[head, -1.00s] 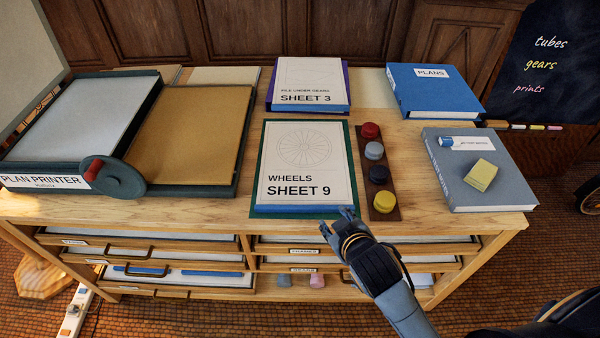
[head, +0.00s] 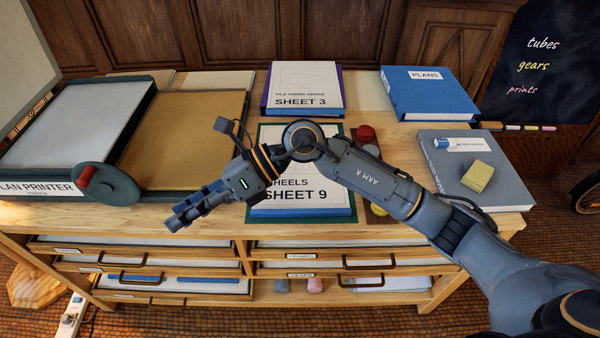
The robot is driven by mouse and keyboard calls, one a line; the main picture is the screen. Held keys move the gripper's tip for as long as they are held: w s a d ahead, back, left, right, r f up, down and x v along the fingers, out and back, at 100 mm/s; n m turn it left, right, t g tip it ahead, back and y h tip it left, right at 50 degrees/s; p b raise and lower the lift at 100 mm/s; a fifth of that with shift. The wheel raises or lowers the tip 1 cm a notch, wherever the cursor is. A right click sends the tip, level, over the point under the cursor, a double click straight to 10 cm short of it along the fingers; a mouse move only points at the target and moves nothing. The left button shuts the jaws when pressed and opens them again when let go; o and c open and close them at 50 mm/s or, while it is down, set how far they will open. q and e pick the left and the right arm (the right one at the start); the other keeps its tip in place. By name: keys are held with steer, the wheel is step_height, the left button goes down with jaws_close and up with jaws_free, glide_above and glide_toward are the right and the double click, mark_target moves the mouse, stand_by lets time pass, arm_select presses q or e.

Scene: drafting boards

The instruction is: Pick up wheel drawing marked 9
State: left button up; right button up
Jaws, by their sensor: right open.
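The wheel drawing, Sheet 9 (head: 318,200), is a white sheet on a blue-edged stack, lying on a green mat (head: 268,131) at the middle of the table. My right arm crosses over it from the right and hides most of its upper part, including the wheel picture. The ends of the words "WHEELS" and "SHEET 9" still show. My right gripper (head: 183,217) is open and empty. It reaches past the sheet to the left, over the table's front edge. My left gripper is not in view.
Sheet 3 (head: 307,85) lies behind Sheet 9. The plan printer (head: 108,182) stands at the left with a brown board (head: 190,130). Weights, one red (head: 365,133), sit partly hidden at the right. A blue plans binder (head: 432,95) and a grey book (head: 500,185) lie further right.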

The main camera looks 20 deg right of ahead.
steer(key=w+d+f+n+h, duration=0.2)
steer(key=w+d+f+h, duration=0.1)
steer(key=d+f+h, duration=0.4)
steer(key=t+h, duration=0.2)
steer(key=h, duration=0.5)
glide_above(301, 210)
steer(key=f, duration=0.7)
steer(key=shift+s+d+p, duration=0.2)
steer(key=shift+s+p, duration=0.05)
steer(key=shift+p, duration=0.05)
steer(key=shift+w+a+f+p, duration=0.15)
steer(key=shift+f+p, duration=0.2)
steer(key=shift+f, duration=1.05)
steer(key=shift+w+a+f+p, duration=0.1)
steer(key=shift+f+p, duration=0.2)
steer(key=shift+f, duration=1.1)
steer(key=shift+s, duration=0.1)
jaws_close()
